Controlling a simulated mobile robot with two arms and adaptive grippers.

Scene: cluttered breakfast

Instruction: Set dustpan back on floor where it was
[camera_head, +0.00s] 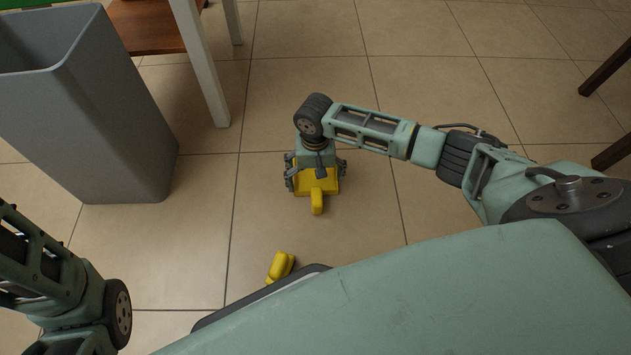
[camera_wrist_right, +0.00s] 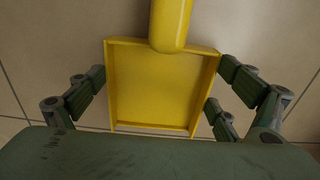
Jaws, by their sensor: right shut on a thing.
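The yellow dustpan (camera_head: 328,185) is below my right gripper (camera_head: 315,174) in the head view, its handle pointing toward the bottom of the picture. In the right wrist view the dustpan (camera_wrist_right: 160,90) lies between the fingers of that gripper, with its open tray facing the camera and its handle at the top. The right gripper is shut on the dustpan across its width. The dustpan is at or just above the tiled floor (camera_head: 190,250); I cannot tell whether it touches. My left arm shows at the lower left, but its gripper fingers are out of view.
A tall grey bin (camera_head: 100,120) stands at the left, with a white-legged wooden piece of furniture (camera_head: 145,27) behind it. Another yellow object (camera_head: 280,265) lies partly hidden by my base. Dark furniture legs (camera_head: 607,68) are at the right. Floor around the dustpan is clear.

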